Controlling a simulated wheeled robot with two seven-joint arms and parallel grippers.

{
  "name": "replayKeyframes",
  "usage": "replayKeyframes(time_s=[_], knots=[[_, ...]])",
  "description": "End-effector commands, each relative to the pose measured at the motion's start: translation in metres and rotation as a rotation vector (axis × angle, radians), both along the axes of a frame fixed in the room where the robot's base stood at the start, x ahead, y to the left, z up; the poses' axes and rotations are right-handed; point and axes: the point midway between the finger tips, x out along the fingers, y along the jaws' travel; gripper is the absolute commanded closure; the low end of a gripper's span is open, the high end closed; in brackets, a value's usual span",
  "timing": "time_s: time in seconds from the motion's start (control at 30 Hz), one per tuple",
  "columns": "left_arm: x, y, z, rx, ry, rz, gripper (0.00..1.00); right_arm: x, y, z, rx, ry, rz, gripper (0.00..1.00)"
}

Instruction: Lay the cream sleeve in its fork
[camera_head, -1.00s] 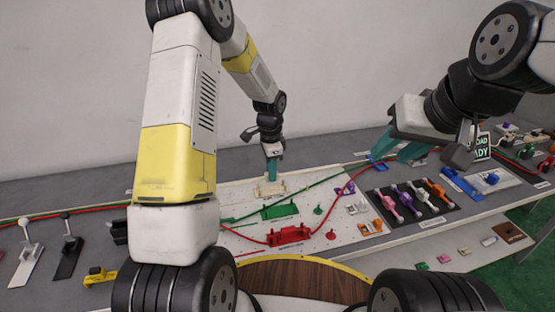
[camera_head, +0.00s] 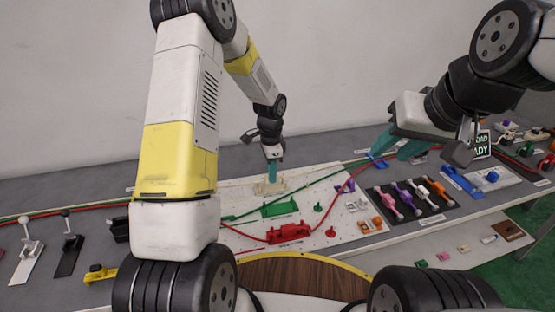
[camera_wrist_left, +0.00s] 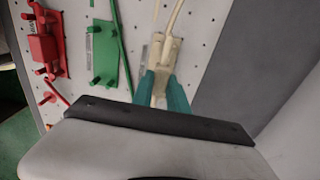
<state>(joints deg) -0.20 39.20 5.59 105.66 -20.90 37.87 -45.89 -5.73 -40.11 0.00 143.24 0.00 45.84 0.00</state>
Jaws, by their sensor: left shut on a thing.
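My left gripper (camera_head: 271,180) points down at the cream fork (camera_head: 262,190) at the back of the white pegboard. In the left wrist view its teal fingers (camera_wrist_left: 160,92) are shut on the cream sleeve (camera_wrist_left: 156,86), right at the cream fork (camera_wrist_left: 166,48). A cream cable (camera_wrist_left: 173,16) runs away from there. The fingers hide part of the sleeve, so I cannot tell whether it is seated in the fork.
A green fork (camera_head: 280,209) and a red fixture (camera_head: 288,233) stand on the pegboard (camera_head: 330,210) nearer to me. Red and green cables cross the board. A dark panel of coloured levers (camera_head: 410,200) lies to the right. Black and white levers (camera_head: 68,250) stand at the left.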

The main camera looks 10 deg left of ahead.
Motion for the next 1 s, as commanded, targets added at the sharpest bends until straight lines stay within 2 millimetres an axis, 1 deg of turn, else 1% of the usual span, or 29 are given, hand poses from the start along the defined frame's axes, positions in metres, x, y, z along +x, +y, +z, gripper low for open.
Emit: replayKeyframes(time_s=[0.17,0.67,1.0], knots=[[0.0,0.0,-0.001,0.0,0.0,0.0,1.0,0.0,0.0,0.0,0.0,0.0,0.0,0.64],[0.0,0.0,-0.014,0.0,0.0,0.0,1.0,0.0,0.0,0.0,0.0,0.0,0.0,0.64],[0.0,0.0,-0.015,0.0,0.0,0.0,1.0,0.0,0.0,0.0,0.0,0.0,0.0,0.64]])
